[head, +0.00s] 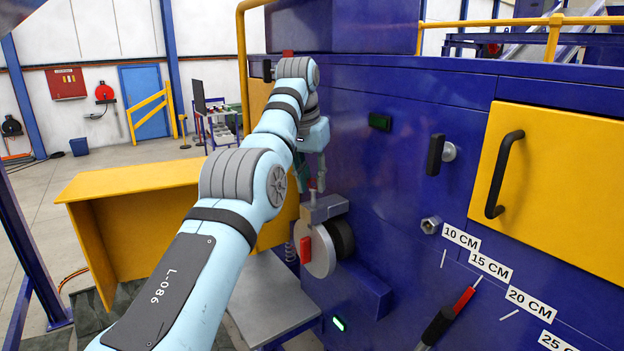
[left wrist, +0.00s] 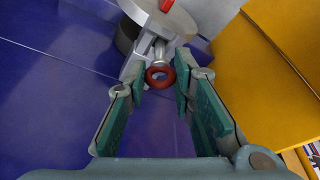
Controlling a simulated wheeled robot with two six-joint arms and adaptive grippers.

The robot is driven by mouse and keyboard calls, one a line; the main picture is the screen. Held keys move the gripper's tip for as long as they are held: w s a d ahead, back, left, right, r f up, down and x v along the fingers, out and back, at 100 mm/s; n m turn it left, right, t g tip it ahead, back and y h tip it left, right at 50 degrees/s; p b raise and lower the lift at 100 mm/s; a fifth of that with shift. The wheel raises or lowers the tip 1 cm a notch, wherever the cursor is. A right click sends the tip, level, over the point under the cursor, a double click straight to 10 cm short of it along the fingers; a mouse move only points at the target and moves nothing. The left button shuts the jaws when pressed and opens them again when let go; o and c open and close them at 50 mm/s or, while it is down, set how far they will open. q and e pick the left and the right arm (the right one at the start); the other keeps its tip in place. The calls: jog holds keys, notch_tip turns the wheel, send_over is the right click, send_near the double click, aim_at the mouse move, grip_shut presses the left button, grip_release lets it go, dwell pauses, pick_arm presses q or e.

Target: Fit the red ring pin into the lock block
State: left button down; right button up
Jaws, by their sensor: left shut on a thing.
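The red ring pin (left wrist: 160,77) shows in the left wrist view as a red ring with a short metal shank pointing away from me. My left gripper (left wrist: 161,82) has its green-padded fingertips closed on either side of the ring. The grey lock block (head: 325,208) sits on the blue machine wall, above a round grey disc (head: 318,250) with a red tab. My left gripper (head: 316,184) is just above the block in the head view, partly hidden by my arm. The shank overlaps the block in the wrist view; I cannot tell how deep it sits. My right gripper is out of view.
A yellow door (head: 555,180) with a black handle is on the blue machine at right. A red-and-black tool (head: 447,318) is beside the distance labels. A yellow bench (head: 130,180) is at left, and a grey plate (head: 268,300) is below the disc.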

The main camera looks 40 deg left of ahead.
aim_at(313, 198)
pick_arm(q)
jog(key=shift+f+b, duration=1.3)
jog(key=shift+f, duration=0.1)
jog(key=c, duration=1.3)
grip_release()
